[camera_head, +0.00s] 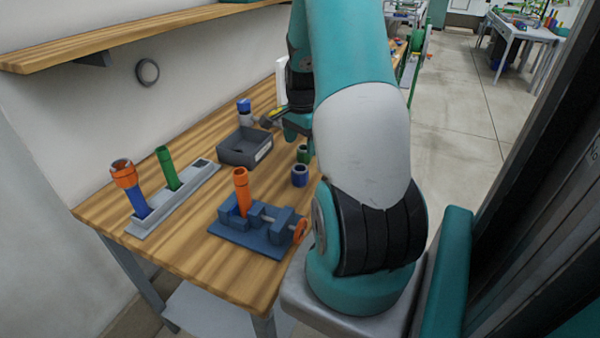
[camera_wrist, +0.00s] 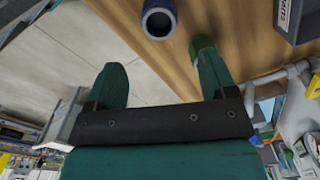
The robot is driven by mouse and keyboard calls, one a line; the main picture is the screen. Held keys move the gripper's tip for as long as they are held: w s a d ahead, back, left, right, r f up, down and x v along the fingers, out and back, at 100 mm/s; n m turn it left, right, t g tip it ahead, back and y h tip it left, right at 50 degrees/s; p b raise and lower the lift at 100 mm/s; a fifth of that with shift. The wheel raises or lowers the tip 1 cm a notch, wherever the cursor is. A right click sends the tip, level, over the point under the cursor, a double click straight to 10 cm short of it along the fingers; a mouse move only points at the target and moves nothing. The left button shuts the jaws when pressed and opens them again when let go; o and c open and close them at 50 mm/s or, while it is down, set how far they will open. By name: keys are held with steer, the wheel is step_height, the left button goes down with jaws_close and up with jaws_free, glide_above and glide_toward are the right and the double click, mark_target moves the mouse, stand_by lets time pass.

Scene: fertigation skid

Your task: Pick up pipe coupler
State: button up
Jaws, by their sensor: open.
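Two short hollow couplers stand on the wooden bench: a blue one (camera_head: 299,176) near the front edge and a green one (camera_head: 304,153) just behind it. The task does not say which is meant. In the wrist view the blue coupler (camera_wrist: 159,20) lies beyond the fingertips, and the green coupler (camera_wrist: 203,46) shows at the tip of the right finger; I cannot tell whether they touch. My gripper (camera_wrist: 163,78) is open with nothing between its fingers. In the head view my gripper (camera_head: 297,128) is above the bench behind the green coupler, partly hidden by my arm.
A blue vise (camera_head: 262,238) holds an orange pipe (camera_head: 242,190) at the front. A grey rack (camera_head: 180,200) holds a blue pipe with an orange top and a green pipe. A dark grey bin (camera_head: 240,150) stands left of the couplers. A wooden shelf (camera_head: 130,40) hangs above.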

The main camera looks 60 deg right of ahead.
mark_target(300, 167)
step_height(300, 167, down, 5)
steer(key=shift+f+p, duration=0.15)
steer(key=shift+p, duration=0.2)
steer(key=shift+w+a+f+p, duration=0.15)
steer(key=shift+f+p, duration=0.3)
steer(key=shift+f, duration=0.95)
steer(key=shift+s+a+f+p, duration=0.15)
steer(key=shift+f+p, duration=0.3)
steer(key=shift+f, duration=0.9)
steer(key=shift+w, duration=0.1)
steer(key=shift+c, duration=0.2)
steer(key=c, duration=0.9)
